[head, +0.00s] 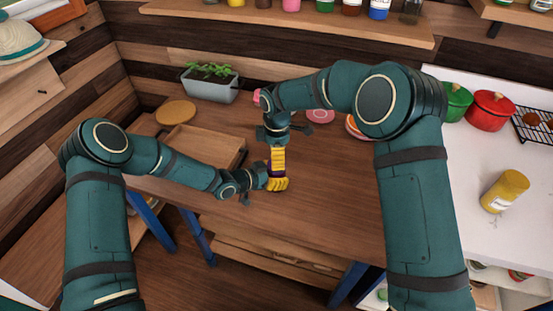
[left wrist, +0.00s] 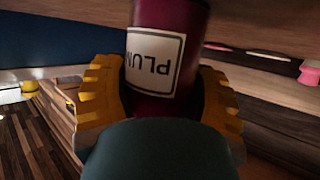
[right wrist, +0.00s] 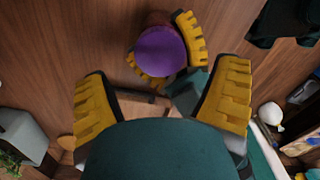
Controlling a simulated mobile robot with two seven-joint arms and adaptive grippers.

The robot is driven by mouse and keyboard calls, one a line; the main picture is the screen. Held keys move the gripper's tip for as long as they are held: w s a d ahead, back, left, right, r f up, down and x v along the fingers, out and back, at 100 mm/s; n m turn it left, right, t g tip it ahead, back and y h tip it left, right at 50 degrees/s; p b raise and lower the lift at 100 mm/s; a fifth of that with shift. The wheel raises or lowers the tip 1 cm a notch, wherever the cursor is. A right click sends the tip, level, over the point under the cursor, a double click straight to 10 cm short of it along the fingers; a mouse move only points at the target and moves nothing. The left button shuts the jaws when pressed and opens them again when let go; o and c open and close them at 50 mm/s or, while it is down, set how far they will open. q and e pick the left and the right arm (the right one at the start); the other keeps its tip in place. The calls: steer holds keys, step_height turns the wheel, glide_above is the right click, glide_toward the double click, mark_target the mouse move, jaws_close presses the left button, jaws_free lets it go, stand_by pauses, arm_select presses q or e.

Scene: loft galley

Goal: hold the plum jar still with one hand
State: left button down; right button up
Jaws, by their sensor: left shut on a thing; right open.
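The plum jar is dark red with a white PLUM label and stands between my left fingers in the left wrist view (left wrist: 165,55), where the picture is upside down. Its purple lid shows in the right wrist view (right wrist: 161,50). In the head view the jar is mostly hidden by my grippers. My left gripper (head: 277,184) is shut on the jar's sides, low over the wooden table (head: 330,185). My right gripper (head: 278,158) is above the jar, pointing down. Its fingers are spread wide and empty in the right wrist view (right wrist: 163,95), apart from the lid.
A wooden tray (head: 240,152), a round board (head: 176,112) and a grey planter (head: 212,88) stand at the table's left and back. A pink dish (head: 320,116) lies behind my right arm. The white counter at right holds a yellow jar (head: 505,190) and a red pot (head: 490,112).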

steer(key=shift+o, duration=1.1)
step_height(320, 180, up, 12)
arm_select(q)
jaws_free()
steer(key=v, duration=1.2)
